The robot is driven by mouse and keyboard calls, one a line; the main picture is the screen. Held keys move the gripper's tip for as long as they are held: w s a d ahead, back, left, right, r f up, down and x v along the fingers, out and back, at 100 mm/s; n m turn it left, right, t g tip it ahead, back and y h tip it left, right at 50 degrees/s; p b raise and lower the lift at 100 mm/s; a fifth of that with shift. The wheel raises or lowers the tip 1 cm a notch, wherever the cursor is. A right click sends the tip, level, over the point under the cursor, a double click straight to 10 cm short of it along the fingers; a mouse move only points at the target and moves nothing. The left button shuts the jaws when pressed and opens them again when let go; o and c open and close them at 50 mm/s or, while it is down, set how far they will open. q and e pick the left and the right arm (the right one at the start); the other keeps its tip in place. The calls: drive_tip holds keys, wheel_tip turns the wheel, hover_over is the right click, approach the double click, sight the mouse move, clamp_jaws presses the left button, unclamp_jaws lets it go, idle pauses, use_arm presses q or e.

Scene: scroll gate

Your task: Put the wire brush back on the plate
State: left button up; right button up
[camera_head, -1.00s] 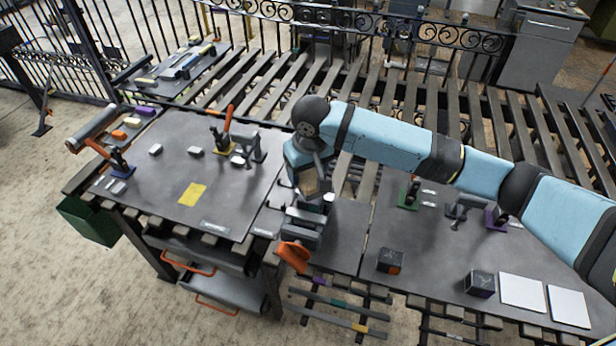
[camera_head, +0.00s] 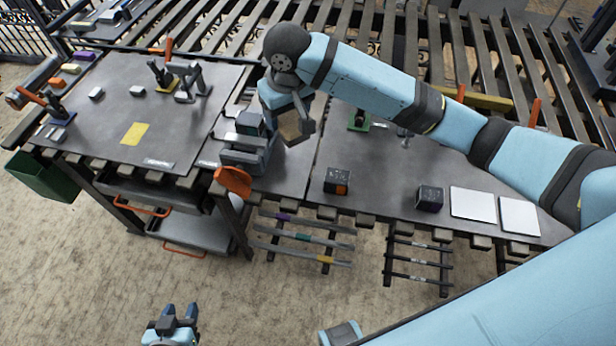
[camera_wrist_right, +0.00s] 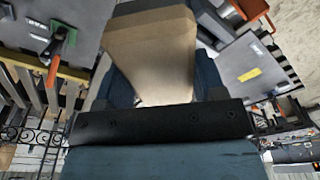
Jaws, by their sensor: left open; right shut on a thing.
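My right gripper (camera_head: 288,122) hangs above the middle table, beside a grey vise-like device. It is shut on a tan, wood-like piece (camera_head: 293,128), which I take to be the wire brush; no bristles show. The piece fills the space between the fingers in the right wrist view (camera_wrist_right: 155,50). My left gripper (camera_head: 172,325) is open and empty, low at the bottom edge over the floor. Two pale square plates, one left (camera_head: 472,203) and one right (camera_head: 518,216), lie flat at the right table's front edge. I cannot tell which plate the task means.
The grey device (camera_head: 245,150) with an orange handle (camera_head: 233,181) stands at the table's front edge. Two dark cubes (camera_head: 337,181) (camera_head: 429,199) sit left of the pale plates. The left table (camera_head: 100,120) carries clamps, small blocks and a yellow square (camera_head: 135,133).

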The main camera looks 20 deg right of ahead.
drive_tip(key=shift+s+d+f, duration=0.15)
wheel_tip(320, 180, down, 16)
drive_tip(key=shift+r+p, duration=0.15)
drive_tip(key=shift+p, duration=0.35)
drive_tip(key=shift+f, duration=2.05)
drive_tip(key=shift+f, duration=0.1)
drive_tip(key=o, duration=0.9)
wheel_tip(320, 180, up, 12)
drive_tip(key=s, duration=0.1)
drive_tip(key=shift+s, duration=0.2)
drive_tip(key=shift+d, duration=0.1)
